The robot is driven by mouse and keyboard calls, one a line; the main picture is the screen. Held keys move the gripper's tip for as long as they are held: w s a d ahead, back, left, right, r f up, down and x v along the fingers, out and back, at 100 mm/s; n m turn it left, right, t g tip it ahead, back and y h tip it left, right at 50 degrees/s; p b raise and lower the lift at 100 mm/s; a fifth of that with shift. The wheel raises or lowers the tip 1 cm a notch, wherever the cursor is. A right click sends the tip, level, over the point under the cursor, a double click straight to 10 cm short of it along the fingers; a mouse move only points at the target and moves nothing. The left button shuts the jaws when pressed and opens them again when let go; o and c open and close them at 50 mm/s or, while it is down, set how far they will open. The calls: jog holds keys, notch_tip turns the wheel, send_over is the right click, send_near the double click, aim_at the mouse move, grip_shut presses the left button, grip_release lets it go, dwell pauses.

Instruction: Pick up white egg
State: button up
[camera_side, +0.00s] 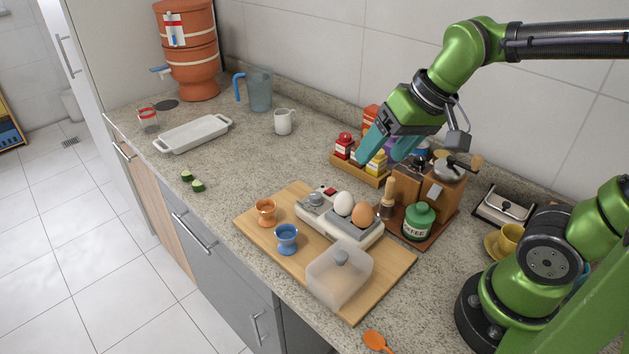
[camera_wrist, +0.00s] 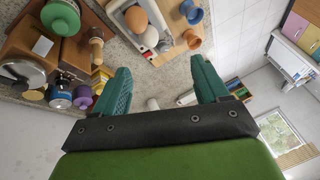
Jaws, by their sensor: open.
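The white egg (camera_side: 344,203) sits in a light grey egg cooker (camera_side: 352,231) on a wooden board, just left of a brown egg (camera_side: 365,215). In the wrist view the white egg (camera_wrist: 150,37) shows near the top, beside the brown egg (camera_wrist: 136,18). My gripper (camera_side: 382,150) has teal fingers and hangs above and behind the cooker, over the spice tray area. In the wrist view my gripper (camera_wrist: 163,85) is open, with nothing between its fingers. The eggs lie beyond the fingertips.
An orange egg cup (camera_side: 266,212), a blue egg cup (camera_side: 286,239) and a translucent lid (camera_side: 339,275) stand on the wooden board (camera_side: 386,272). A green coffee jar (camera_side: 419,221) and a wooden-handled brush (camera_side: 387,205) stand close right of the cooker.

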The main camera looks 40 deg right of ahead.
aim_at(345, 193)
jog(key=shift+w+m+g+h, duration=0.75)
jog(key=shift+w+g, duration=1.65)
jog(key=shift+w, duration=1.35)
jog(key=f, duration=1)
jog(key=shift+d+f, duration=0.1)
jog(key=shift+d, duration=0.1)
jog(key=f, duration=0.5)
jog(key=shift+w+a+f, duration=0.15)
jog(key=shift+a+f, duration=0.1)
jog(key=shift+f, duration=0.05)
jog(key=c, duration=1.2)
